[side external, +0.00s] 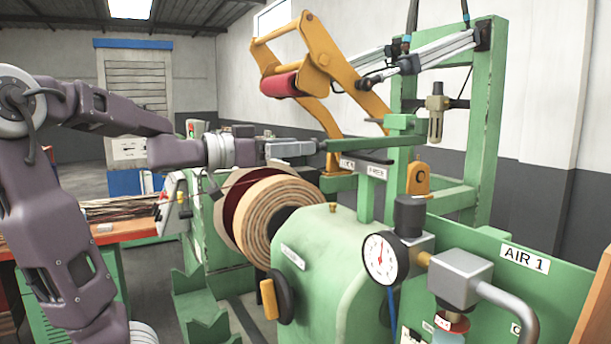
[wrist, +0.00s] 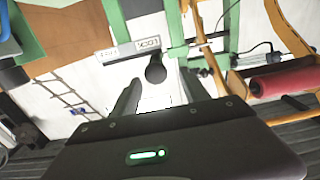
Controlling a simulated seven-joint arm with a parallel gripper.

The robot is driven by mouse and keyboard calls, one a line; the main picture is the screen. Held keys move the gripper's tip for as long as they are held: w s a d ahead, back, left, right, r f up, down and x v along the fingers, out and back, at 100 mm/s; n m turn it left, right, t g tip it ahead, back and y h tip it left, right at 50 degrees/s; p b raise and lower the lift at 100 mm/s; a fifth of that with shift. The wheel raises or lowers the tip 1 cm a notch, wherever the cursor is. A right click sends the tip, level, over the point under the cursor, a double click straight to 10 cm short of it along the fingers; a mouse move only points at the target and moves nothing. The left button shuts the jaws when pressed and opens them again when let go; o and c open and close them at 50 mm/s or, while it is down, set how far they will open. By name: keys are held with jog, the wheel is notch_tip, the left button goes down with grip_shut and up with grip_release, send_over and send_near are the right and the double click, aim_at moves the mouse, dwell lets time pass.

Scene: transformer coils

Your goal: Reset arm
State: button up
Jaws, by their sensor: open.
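My gripper (side external: 318,147) reaches to the right above the coil in the side view, level with the green frame. In the wrist view its two dark fingers stand apart, with my gripper (wrist: 158,88) open and nothing clasped. A round black knob (wrist: 155,73) shows between and beyond the fingertips; I cannot tell how far off it is. A LOCK label (wrist: 149,44) lies just past the knob. In the side view a FREE label (side external: 377,172) sits on the green frame to the right of my gripper.
The wound coil (side external: 262,222) is below my gripper. A yellow arm (side external: 322,60) with a red roller (side external: 285,85) stands above and behind it; the roller also shows in the wrist view (wrist: 285,82). A pressure gauge (side external: 381,258) is at the front right. An orange-topped table (side external: 85,232) is left.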

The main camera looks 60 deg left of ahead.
jog(key=n+y, duration=0.2)
jog(key=d+r+n+y, duration=0.1)
jog(key=y, duration=0.1)
jog(key=shift+n, duration=0.3)
jog(key=s+d+f+m+g+h, duration=0.3)
jog(key=s+d+f+g, duration=0.9)
jog(key=s+d+f, duration=0.6)
notch_tip(320, 180, down, 3)
jog(key=shift+d+f+m+h, duration=0.15)
jog(key=shift+d+m+h, duration=0.25)
jog(key=shift+d, duration=0.75)
